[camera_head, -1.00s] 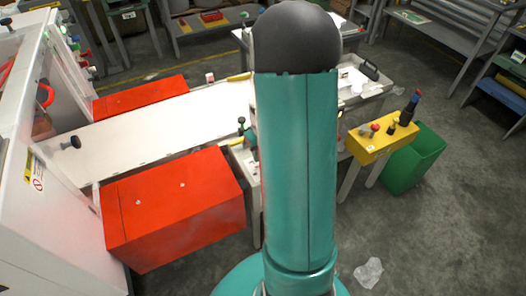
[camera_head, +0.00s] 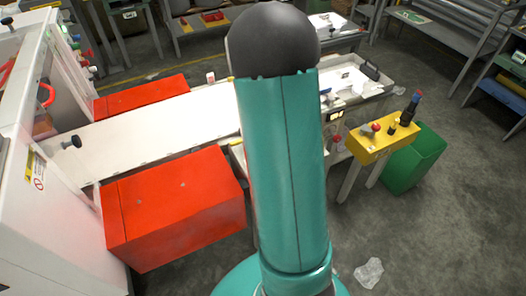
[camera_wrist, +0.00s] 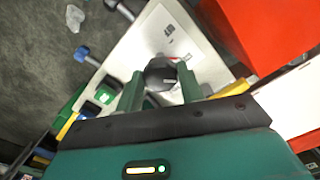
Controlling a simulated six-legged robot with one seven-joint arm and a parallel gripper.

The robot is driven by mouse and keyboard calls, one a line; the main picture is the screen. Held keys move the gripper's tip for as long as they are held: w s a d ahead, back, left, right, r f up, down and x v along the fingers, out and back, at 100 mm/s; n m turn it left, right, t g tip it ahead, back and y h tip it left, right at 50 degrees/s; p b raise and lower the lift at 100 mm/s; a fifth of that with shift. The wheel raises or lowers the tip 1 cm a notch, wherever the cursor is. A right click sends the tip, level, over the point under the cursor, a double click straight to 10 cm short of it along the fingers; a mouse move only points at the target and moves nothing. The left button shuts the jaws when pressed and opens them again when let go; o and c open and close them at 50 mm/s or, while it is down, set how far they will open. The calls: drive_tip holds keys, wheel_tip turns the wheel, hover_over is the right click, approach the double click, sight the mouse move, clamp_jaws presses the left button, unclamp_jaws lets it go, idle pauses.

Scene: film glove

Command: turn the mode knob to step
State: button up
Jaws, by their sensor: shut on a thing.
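The mode knob (camera_wrist: 160,72) is a round black knob on a pale panel (camera_wrist: 178,40) in the wrist view. My gripper (camera_wrist: 160,82) has its two green fingers on either side of the knob, shut on it. A short red mark and small dark print show on the panel beside the knob. The print is too small to read, so I cannot tell the knob's setting. In the head view my arm hides the gripper and the knob.
Two red boxes (camera_head: 178,208) flank a white bed (camera_head: 150,122) at left. A yellow control box (camera_head: 368,148) with buttons and a green bin (camera_head: 418,160) stand at right. A blue-ended lever (camera_wrist: 82,53) shows near the panel. Crumpled clear plastic (camera_head: 369,273) lies on the floor.

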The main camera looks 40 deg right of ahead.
idle(0.4)
drive_tip(key=o, duration=1)
wheel_tip(320, 180, up, 14)
drive_tip(key=shift+f, duration=0.1)
drive_tip(key=s+a+r+n+t, duration=0.1)
drive_tip(key=a+r+n, duration=0.1)
drive_tip(key=a+r, duration=0.35)
drive_tip(key=s+a+r+n+t, duration=0.1)
drive_tip(key=a+r+n+t, duration=0.15)
drive_tip(key=a, duration=0.65)
drive_tip(key=s+a+r+n, duration=0.1)
drive_tip(key=s+a, duration=0.1)
drive_tip(key=a, duration=0.2)
drive_tip(key=s+a+r+n+t, duration=0.1)
drive_tip(key=s+a+r+n, duration=0.1)
drive_tip(key=s+a, duration=0.1)
drive_tip(key=s+a+r+n+t, duration=0.1)
drive_tip(key=s+a+n, duration=0.1)
drive_tip(key=a, duration=0.3)
drive_tip(key=shift+s+r, duration=0.25)
drive_tip(key=shift+s, duration=0.45)
